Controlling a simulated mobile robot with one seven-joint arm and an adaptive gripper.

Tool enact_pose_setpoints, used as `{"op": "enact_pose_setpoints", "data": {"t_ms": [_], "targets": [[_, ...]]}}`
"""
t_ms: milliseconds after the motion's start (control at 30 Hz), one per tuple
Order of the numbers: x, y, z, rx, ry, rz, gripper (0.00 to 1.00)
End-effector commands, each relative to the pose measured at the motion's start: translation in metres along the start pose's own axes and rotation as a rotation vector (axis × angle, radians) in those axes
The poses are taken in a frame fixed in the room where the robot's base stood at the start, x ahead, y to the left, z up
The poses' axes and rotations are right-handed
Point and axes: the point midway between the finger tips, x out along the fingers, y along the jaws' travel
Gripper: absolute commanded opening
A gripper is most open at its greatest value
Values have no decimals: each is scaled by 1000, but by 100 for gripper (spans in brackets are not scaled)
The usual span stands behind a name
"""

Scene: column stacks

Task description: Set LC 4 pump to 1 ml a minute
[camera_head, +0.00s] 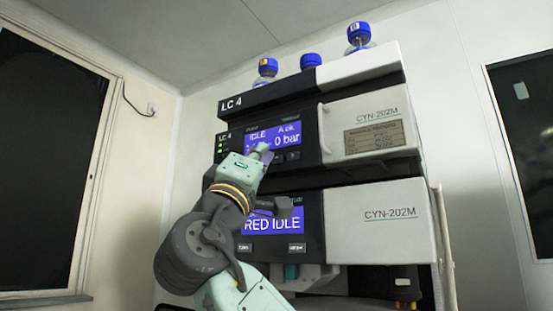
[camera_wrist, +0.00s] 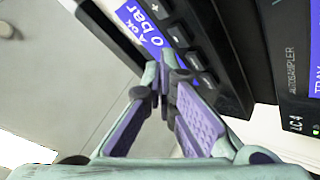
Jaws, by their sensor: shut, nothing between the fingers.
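The LC 4 pump (camera_head: 262,112) is the upper black-fronted module of the stack. Its blue display (camera_head: 290,137) reads "IDLE", "A ok" and "0 bar"; my gripper hides the lower left of the screen. Dark keys (camera_head: 287,157) sit under the display. In the wrist view the display (camera_wrist: 146,28) appears rotated, with a row of keys (camera_wrist: 196,60) beside it. My gripper (camera_head: 264,148) is shut and empty, its fingertips (camera_wrist: 166,72) in front of the display and key row. I cannot tell whether they touch a key.
Below is a second module with a display (camera_head: 272,221) reading "RED IDLE"; the wrist view shows its "AUTOSAMPLER" label (camera_wrist: 292,72). Blue-capped bottles (camera_head: 358,36) stand on top. White door panels (camera_head: 370,125) flank the right. A dark window (camera_head: 45,160) is at left.

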Motion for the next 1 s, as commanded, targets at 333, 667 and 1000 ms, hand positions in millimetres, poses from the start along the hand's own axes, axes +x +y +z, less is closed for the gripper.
{"op": "enact_pose_setpoints", "data": {"t_ms": [333, 667, 1000], "targets": [[5, -4, 4, 1, -1, 0, 0], [6, -4, 4, 0, 0, 0, 0], [8, -6, 6, 0, -1, 0, 0]]}}
